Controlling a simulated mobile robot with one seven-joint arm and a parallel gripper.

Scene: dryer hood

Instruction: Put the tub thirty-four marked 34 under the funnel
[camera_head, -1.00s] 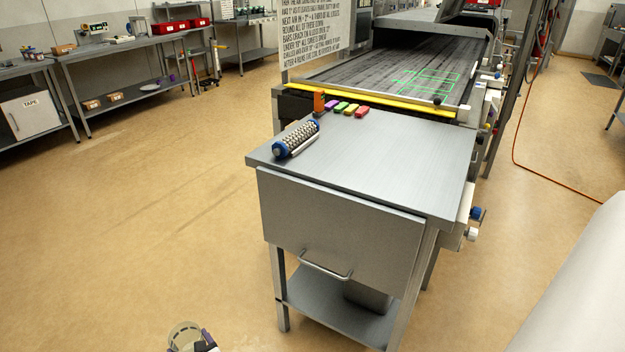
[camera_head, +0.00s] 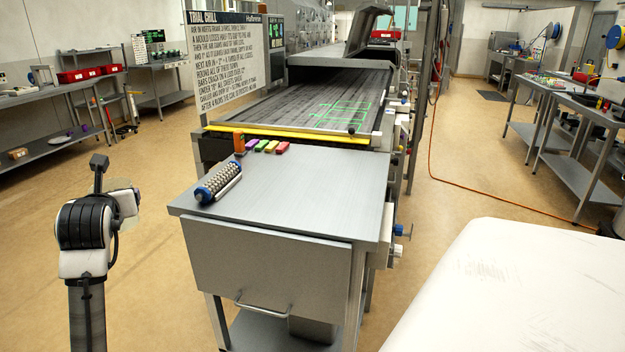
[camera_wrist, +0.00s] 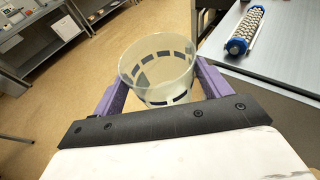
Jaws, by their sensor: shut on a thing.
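My gripper (camera_wrist: 161,84) has purple fingers shut on a clear, translucent tub (camera_wrist: 158,62) with dark dashes around its wall. The tub is open at the top and held in the air beside the steel table. No number can be read on it. In the head view my arm rises at the left, and the tub (camera_head: 121,184) shows faintly behind the wrist. The fingers are hidden there. I cannot make out a funnel in either view.
The steel table (camera_head: 290,190) carries a studded blue-ended roller (camera_head: 218,184) and several coloured blocks (camera_head: 271,146) near its back left. Its front and right are clear. Behind it lies a dark conveyor (camera_head: 310,95) with green projected lines. Open floor is at the left.

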